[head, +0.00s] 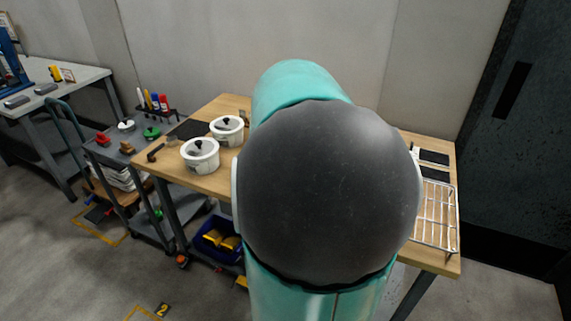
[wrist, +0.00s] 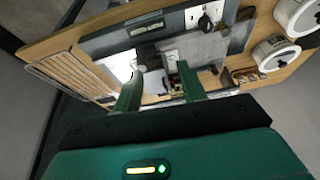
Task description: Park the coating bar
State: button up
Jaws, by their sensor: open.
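My gripper (wrist: 159,82) shows in the wrist view as two green fingers, apart, with nothing clearly held between them. It is over the wooden bench (wrist: 62,42). Beyond the fingers lies a grey apparatus plate (wrist: 212,47) with a white sheet (wrist: 121,64) and small dark fittings on it. I cannot tell for sure which of the thin pieces there is the coating bar. In the head view my own arm hides the middle of the bench and the gripper.
A wire rack (head: 435,216) is at the bench's right end and shows in the wrist view (wrist: 66,76). Two white lidded pots (head: 200,156) (head: 227,131) stand on the left part. A grey cart (head: 108,152) with tools stands farther left. A dark cabinet (head: 516,140) is at right.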

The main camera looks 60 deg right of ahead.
jog(key=s+d+f+m+g, duration=0.1)
jog(key=s+d+m, duration=0.1)
jog(key=s+d, duration=0.25)
jog(key=x, duration=0.9)
jog(key=w+x, duration=0.1)
jog(key=x, duration=0.3)
jog(key=shift+d+f, duration=0.15)
jog(key=shift+d, duration=0.3)
jog(key=shift+c, duration=0.3)
grip_shut()
